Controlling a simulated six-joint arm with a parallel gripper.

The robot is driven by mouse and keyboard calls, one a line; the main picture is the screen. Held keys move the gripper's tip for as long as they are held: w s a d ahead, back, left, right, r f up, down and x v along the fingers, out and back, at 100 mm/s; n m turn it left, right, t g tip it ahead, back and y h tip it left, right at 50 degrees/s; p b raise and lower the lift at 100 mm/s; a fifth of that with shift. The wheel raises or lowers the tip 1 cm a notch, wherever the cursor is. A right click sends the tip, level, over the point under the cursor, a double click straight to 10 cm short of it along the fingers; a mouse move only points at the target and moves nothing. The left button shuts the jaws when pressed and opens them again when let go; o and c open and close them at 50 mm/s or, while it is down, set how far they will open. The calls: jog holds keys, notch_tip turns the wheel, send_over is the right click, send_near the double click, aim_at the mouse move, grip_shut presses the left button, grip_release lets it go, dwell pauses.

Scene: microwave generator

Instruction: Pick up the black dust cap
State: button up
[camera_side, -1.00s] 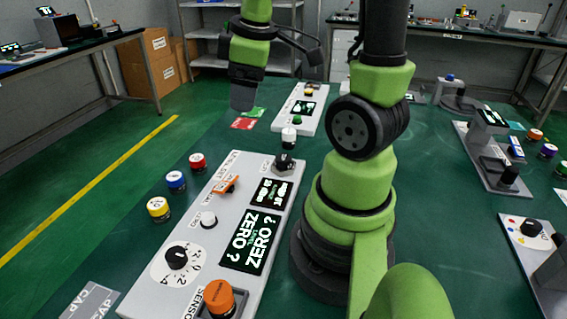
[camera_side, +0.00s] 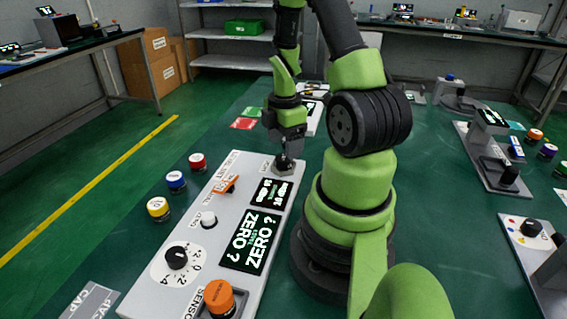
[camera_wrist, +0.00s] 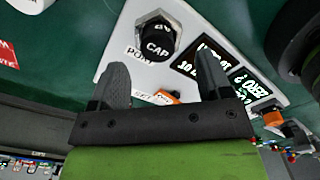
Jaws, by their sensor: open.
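The black dust cap (camera_wrist: 158,46) shows in the wrist view with the letters CAP on its top. It sits on a grey hexagonal fitting at the port end of the light grey panel (camera_wrist: 107,56). In the side view the cap (camera_side: 284,163) is at the panel's far end, partly hidden by my gripper. My gripper (camera_side: 287,148) points down just above the cap. In the wrist view my gripper (camera_wrist: 165,80) has its two fingers wide apart, with nothing between them. The cap appears beyond the fingertips; I cannot tell if they touch it.
The panel also bears screens (camera_side: 251,242), an orange switch (camera_side: 226,185), a white knob (camera_side: 208,219), a black dial (camera_side: 176,257) and an orange cap (camera_side: 219,297). Yellow (camera_side: 158,208), blue (camera_side: 176,181) and red (camera_side: 197,162) capped pieces stand left of the panel.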

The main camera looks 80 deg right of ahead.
aim_at(284, 163)
notch_tip(284, 163, down, 4)
jog(key=shift+w+f, duration=0.1)
jog(key=shift+w, duration=0.05)
jog(key=c, duration=1)
